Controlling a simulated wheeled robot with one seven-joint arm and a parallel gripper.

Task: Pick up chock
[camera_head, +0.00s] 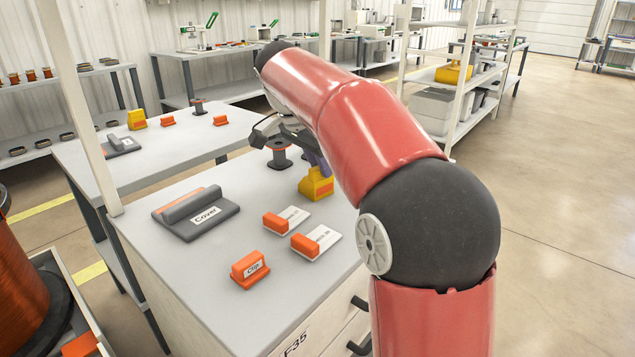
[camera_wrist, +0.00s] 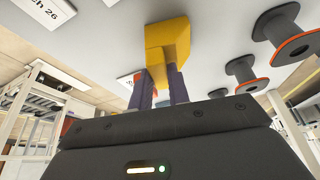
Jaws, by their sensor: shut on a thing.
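The yellow chock (camera_head: 317,186) is at the rear right of the grey-topped cabinet, near its edge. My gripper (camera_head: 321,163) reaches down to it from above, with its hand partly hidden behind my red arm. In the wrist view the chock (camera_wrist: 168,48) sits between the two purple fingers of my gripper (camera_wrist: 162,85), which are shut on it. I cannot tell whether its base touches the cabinet top.
A dark spool (camera_head: 279,156) stands just left of the chock. A grey "Cover" block (camera_head: 195,213), an orange "Clip" block (camera_head: 250,270) and two orange-and-white labelled pieces (camera_head: 316,242) lie nearer. The cabinet top (camera_head: 190,275) is bare at front left.

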